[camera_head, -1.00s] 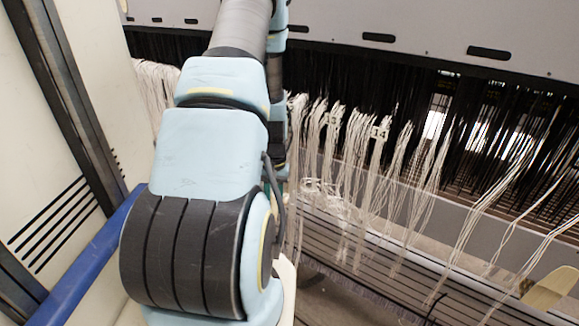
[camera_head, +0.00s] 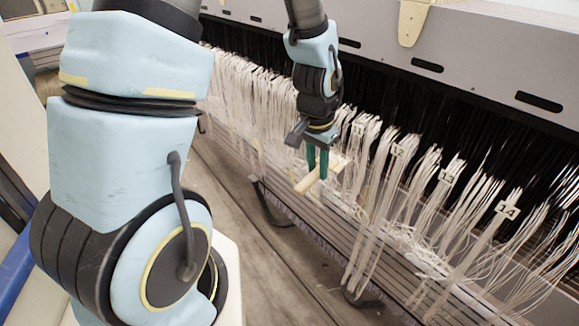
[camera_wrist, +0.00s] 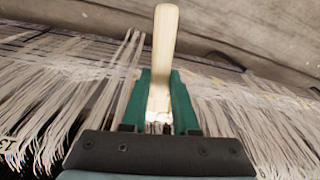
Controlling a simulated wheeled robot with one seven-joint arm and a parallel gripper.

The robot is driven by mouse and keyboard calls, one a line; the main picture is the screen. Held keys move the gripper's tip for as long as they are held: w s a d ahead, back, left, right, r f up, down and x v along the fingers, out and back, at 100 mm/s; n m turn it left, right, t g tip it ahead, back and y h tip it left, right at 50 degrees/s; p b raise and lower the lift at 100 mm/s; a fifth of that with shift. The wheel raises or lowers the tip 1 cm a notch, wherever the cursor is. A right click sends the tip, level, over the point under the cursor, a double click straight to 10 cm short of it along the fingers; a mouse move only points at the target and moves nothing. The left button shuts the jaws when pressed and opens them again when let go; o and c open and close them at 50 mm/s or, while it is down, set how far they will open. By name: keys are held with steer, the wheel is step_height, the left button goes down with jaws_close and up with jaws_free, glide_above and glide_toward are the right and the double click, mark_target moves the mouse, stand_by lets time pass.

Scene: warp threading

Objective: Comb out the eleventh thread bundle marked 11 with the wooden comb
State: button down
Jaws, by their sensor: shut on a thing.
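The wooden comb (camera_head: 307,184) is held in my gripper (camera_head: 317,171), whose green fingers point down in the head view. In the wrist view my gripper (camera_wrist: 159,84) is shut on the comb, and its pale handle (camera_wrist: 165,38) sticks out past the fingers. The comb is just in front of the hanging threads; I cannot tell whether it touches them. A tag (camera_head: 358,130) right of the gripper seems to read 11, but is too small to be sure. The thread bundle under it (camera_head: 352,165) hangs as loose white strands, partly behind the comb.
To the right hang bundles tagged 12 (camera_head: 397,150), 13 (camera_head: 446,176) and 14 (camera_head: 507,209). More white threads (camera_head: 245,85) hang to the left. A grey beam (camera_head: 470,75) with slots runs above. A slatted rail lies below the threads. The floor in front is mostly clear.

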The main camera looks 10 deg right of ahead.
mark_target(337, 157)
steer(key=shift+a+r, duration=0.1)
steer(key=shift+r, duration=0.15)
steer(key=shift+w, duration=0.2)
steer(key=shift+w+d, duration=0.6)
steer(key=shift+d, duration=0.45)
steer(key=shift+w+d, duration=0.6)
steer(key=shift+d, duration=0.45)
steer(key=shift+w+d, duration=0.6)
steer(key=shift+d, duration=0.45)
steer(key=shift+w+d, duration=0.3)
steer(key=shift+d, duration=0.2)
steer(key=shift+f, duration=0.15)
